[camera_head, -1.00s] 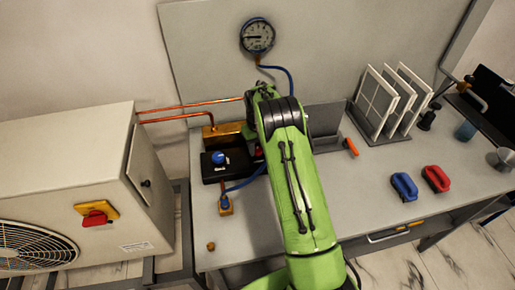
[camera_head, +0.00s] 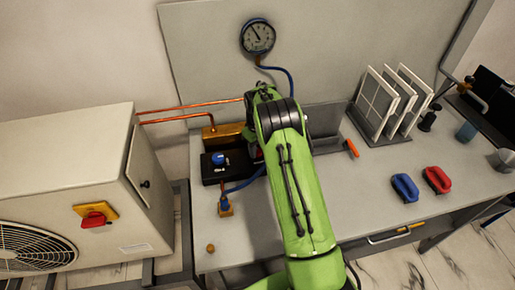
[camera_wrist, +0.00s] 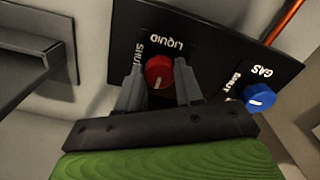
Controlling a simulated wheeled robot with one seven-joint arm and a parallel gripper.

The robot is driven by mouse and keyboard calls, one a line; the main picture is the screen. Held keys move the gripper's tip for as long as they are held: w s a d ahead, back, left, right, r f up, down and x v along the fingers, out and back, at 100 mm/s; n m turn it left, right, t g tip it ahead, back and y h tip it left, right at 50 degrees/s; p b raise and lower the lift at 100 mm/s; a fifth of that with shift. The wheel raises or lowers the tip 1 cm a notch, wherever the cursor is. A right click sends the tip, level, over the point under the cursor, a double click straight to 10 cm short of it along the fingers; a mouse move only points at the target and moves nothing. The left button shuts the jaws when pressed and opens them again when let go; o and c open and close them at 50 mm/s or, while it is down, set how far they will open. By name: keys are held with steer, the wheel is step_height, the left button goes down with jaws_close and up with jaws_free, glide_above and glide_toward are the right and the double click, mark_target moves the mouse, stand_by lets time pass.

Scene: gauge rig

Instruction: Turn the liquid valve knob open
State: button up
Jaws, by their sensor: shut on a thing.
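The red liquid valve knob (camera_wrist: 159,72) sits on a black panel (camera_wrist: 225,32) lettered LIQUID and SHUT in the wrist view. My gripper (camera_wrist: 160,85) has one finger on each side of the knob and is shut on it. The knob's white mark points down in that view, away from the LIQUID lettering. In the head view my green arm hides the liquid knob; the panel's left part (camera_head: 212,178) shows beside the arm. The blue gas knob (camera_wrist: 259,98) is to the right in the wrist view and also shows in the head view (camera_head: 218,158).
A round gauge (camera_head: 257,37) hangs on the back board, with a blue hose below it. Copper pipes (camera_head: 190,107) run to a brass block (camera_head: 222,133). Blue (camera_head: 405,187) and red (camera_head: 437,180) handled items lie on the bench at right. The bench front is mostly clear.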

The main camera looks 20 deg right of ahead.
mark_target(258, 150)
steer(key=o, duration=1)
steer(key=shift+o, duration=0.2)
steer(key=shift+r, duration=0.15)
step_height(258, 150, up, 16)
steer(key=p, duration=0.2)
steer(key=shift+f, duration=0.2)
